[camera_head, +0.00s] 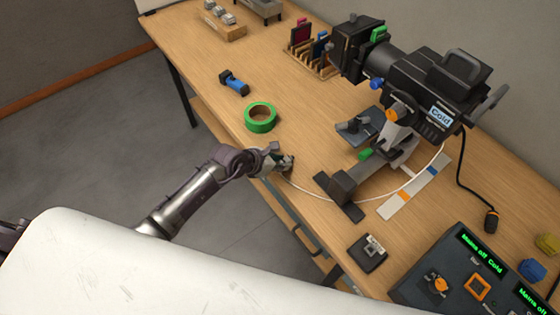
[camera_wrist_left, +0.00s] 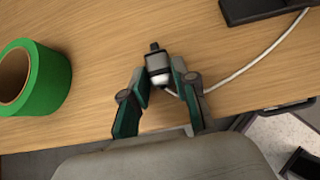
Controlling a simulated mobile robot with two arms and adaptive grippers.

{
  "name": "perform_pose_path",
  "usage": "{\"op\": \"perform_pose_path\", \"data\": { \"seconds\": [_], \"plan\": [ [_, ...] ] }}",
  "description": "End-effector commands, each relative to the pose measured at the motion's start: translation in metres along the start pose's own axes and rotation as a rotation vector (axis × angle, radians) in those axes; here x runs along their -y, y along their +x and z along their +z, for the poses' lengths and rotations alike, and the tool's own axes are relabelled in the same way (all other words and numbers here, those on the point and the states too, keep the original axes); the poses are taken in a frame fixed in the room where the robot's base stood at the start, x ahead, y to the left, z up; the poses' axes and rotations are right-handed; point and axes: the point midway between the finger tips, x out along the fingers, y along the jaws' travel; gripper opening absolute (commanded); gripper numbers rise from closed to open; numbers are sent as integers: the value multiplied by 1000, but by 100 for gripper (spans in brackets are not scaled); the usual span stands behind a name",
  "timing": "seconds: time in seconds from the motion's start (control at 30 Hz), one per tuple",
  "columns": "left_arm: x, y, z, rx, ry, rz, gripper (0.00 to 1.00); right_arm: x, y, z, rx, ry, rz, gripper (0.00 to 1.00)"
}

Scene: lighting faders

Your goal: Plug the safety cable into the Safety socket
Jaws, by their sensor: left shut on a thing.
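My left gripper (camera_head: 286,162) is at the front edge of the table. A white cable (camera_head: 318,192) runs from the plug to the right and curves behind the lamp's stand. In the left wrist view the cable (camera_wrist_left: 255,60) leads to the upper right. A dark block with a small pale label (camera_head: 370,253) stands near the front edge; I cannot read whether it is the Safety socket. My right gripper is out of view.
The lamp (camera_head: 420,95), marked Cold, stands on a dark base (camera_head: 338,188). A green tape roll (camera_head: 261,118) and a blue-and-black tool (camera_head: 234,83) lie left of it. A control panel (camera_head: 450,280) reads "Mains off". A black cable ends in a connector (camera_head: 491,221).

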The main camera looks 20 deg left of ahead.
Motion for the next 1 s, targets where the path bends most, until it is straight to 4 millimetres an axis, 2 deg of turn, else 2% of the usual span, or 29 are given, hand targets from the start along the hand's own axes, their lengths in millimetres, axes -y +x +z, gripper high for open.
{"op": "perform_pose_path", "data": {
  "seconds": [0.63, 1.0],
  "plan": [
    [0, -33, 34, 0, 1, 0, 0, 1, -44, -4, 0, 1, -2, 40],
    [0, -35, 36, 0, 0, 0, 0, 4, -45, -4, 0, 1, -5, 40]
  ]
}}
